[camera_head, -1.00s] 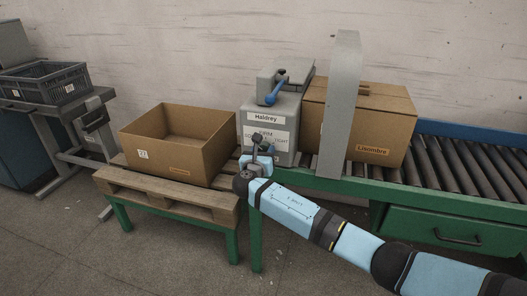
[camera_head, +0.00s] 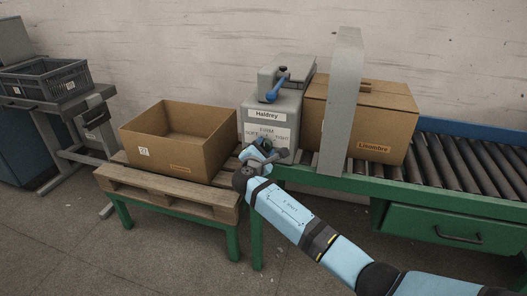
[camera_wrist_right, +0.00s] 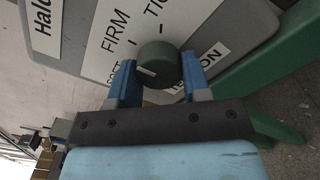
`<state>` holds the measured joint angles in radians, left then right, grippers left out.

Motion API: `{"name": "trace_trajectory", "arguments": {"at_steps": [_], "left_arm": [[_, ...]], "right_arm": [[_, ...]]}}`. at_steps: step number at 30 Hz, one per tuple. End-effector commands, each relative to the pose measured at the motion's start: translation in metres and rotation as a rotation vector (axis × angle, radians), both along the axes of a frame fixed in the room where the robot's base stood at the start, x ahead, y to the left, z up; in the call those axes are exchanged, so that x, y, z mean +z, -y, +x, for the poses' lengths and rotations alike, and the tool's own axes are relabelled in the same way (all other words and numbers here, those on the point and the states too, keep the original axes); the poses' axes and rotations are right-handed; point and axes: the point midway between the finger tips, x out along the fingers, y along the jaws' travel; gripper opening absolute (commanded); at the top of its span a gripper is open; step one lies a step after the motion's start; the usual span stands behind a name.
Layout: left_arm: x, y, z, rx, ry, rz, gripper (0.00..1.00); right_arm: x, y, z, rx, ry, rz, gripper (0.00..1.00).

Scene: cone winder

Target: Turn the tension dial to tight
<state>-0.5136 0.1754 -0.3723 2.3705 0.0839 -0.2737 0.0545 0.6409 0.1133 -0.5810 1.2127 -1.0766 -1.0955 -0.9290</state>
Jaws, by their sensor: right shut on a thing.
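The tension dial (camera_wrist_right: 158,62) is a dark green round knob on the grey machine's pale label panel (camera_wrist_right: 95,50). The panel reads SOFT, FIRM and TIGHT in the right wrist view, with TIGHT partly cut off. A short pale mark shows on the lower left of the knob's face; I cannot tell surely which word it points to. My right gripper (camera_wrist_right: 158,78) is shut on the dial, with one blue finger on each side. In the head view my right gripper (camera_head: 263,145) is at the machine's lower front and largely hides the dial. My left gripper is not in view.
The machine (camera_head: 285,105), marked Haldrey, has a blue lever (camera_head: 277,90) on top. An open cardboard box (camera_head: 200,150) on a pallet (camera_head: 170,190) stands to its left. A grey upright arch (camera_head: 341,110), a closed Lisombre box (camera_head: 385,120) and a roller conveyor (camera_head: 475,165) are to its right.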

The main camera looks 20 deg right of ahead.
Motion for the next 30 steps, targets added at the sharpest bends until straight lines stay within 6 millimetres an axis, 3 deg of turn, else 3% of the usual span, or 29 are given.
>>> {"name": "trace_trajectory", "arguments": {"at_steps": [7,12,30], "left_arm": [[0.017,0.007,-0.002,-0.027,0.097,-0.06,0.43],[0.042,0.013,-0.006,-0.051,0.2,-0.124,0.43],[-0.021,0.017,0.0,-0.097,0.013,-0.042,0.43]], "right_arm": [[-0.003,-0.001,0.0,-0.001,0.13,0.193,0.2],[-0.003,-0.001,0.0,0.0,0.22,0.328,0.2],[-0.001,-0.002,0.0,-0.001,0.508,0.756,0.2]]}}
